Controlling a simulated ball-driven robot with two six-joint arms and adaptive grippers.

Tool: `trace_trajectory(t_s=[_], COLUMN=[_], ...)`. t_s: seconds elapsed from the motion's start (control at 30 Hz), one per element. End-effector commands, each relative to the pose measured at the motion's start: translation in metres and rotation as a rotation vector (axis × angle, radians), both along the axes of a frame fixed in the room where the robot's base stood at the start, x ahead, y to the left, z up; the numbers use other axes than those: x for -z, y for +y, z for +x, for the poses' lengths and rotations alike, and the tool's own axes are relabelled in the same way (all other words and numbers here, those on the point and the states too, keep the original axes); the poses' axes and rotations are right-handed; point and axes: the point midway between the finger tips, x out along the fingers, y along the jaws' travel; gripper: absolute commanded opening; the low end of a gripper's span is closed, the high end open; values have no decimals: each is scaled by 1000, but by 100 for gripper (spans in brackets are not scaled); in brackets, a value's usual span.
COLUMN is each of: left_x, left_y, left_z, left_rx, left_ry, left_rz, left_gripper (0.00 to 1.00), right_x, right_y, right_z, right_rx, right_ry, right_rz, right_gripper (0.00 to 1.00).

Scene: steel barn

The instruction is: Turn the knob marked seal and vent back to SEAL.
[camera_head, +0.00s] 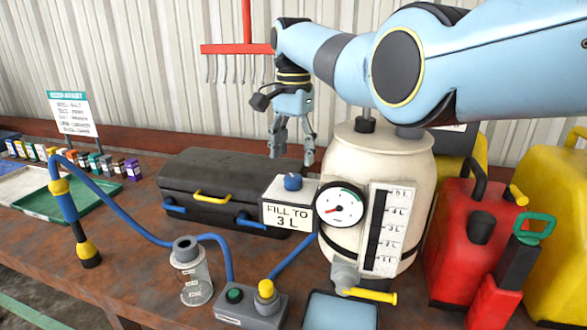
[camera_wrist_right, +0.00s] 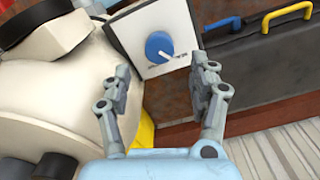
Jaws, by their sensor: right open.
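The blue knob (camera_head: 292,181) sits on top of a white box (camera_head: 288,215) whose front reads "FILL TO 3 L". In the right wrist view the knob (camera_wrist_right: 159,46) sits on a pale plate (camera_wrist_right: 135,30), and its white pointer line slants to the lower right. My right gripper (camera_head: 291,158) is open and empty, pointing down just above the knob. In the wrist view its fingers (camera_wrist_right: 160,75) are spread, with the knob beyond the gap, apart from both. My left gripper is not in view.
A cream tank (camera_head: 405,170) with a gauge (camera_head: 340,205) and level scale (camera_head: 388,230) stands right of the box. A black case (camera_head: 215,185) lies behind left. A clear jar (camera_head: 194,275), blue hose (camera_head: 120,212), switch box (camera_head: 250,308) and red can (camera_head: 465,235) stand around.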

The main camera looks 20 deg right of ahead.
Motion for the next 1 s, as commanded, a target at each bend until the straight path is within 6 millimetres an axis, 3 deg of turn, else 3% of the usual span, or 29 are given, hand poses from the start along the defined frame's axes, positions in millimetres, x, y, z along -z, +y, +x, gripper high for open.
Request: trace_trajectory(t_s=[0.2,0.33,1.0], left_x=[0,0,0], left_y=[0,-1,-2], left_z=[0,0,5], left_rx=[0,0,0], left_ry=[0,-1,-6], left_rz=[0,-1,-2], left_gripper=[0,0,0], right_x=[-46,-60,-65], right_y=[0,0,0], right_z=[1,0,0], right_rx=[-1,-1,-1], right_ry=[-4,-1,0], right_rz=[0,1,0], right_gripper=[61,61,61])
